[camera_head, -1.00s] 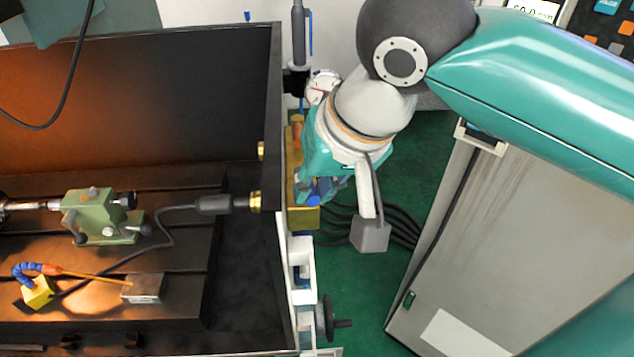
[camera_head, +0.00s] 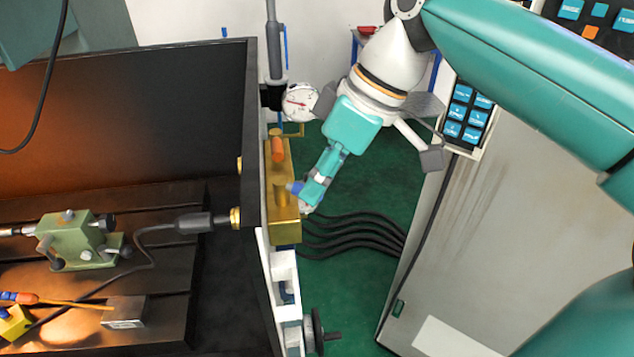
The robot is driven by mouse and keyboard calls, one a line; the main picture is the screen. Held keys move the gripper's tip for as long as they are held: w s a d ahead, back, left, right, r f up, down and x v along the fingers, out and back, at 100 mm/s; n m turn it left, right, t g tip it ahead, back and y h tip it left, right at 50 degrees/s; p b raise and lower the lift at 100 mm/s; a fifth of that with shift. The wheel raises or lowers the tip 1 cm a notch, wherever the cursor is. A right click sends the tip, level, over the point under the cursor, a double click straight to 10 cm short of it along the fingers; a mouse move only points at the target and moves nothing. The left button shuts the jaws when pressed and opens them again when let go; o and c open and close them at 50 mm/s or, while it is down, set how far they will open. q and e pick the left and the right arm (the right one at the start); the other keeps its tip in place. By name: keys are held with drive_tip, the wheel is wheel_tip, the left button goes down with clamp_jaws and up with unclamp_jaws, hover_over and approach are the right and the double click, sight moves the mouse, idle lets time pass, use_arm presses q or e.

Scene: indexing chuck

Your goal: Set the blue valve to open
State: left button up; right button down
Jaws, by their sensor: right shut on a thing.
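The blue valve (camera_head: 295,187) shows only as a small blue piece on the right side of a brass manifold block (camera_head: 286,230); the fingers hide most of it. My right gripper (camera_head: 303,198) reaches in from the upper right, tilted, and is shut on the blue valve's handle. How the handle is turned cannot be made out. An orange valve handle (camera_head: 278,149) stands on the same block, farther back. My left gripper is not in the picture.
A dial gauge (camera_head: 300,102) stands just behind the manifold. Black hoses (camera_head: 350,232) run right from it to a grey cabinet (camera_head: 450,260). A dark machine enclosure with a green tailstock (camera_head: 75,240) fills the left. A handwheel (camera_head: 317,333) sits in front.

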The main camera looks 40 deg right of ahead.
drive_tip(key=shift+w+d+n+g+y+p, duration=0.15)
drive_tip(key=shift+w+d+n+g+p, duration=0.25)
drive_tip(key=shift+n, duration=0.65)
drive_tip(key=shift+w+d+n+g+y+p, duration=0.25)
drive_tip(key=shift+n+g+p, duration=0.2)
drive_tip(key=shift+n, duration=0.55)
drive_tip(key=shift+w+d+n+g+y+p, duration=0.1)
drive_tip(key=shift+w+d+n+g+p, duration=0.3)
drive_tip(key=shift+n, duration=0.65)
drive_tip(key=shift+a, duration=0.1)
drive_tip(key=c, duration=1.4)
unclamp_jaws()
drive_tip(key=shift+o, duration=0.3)
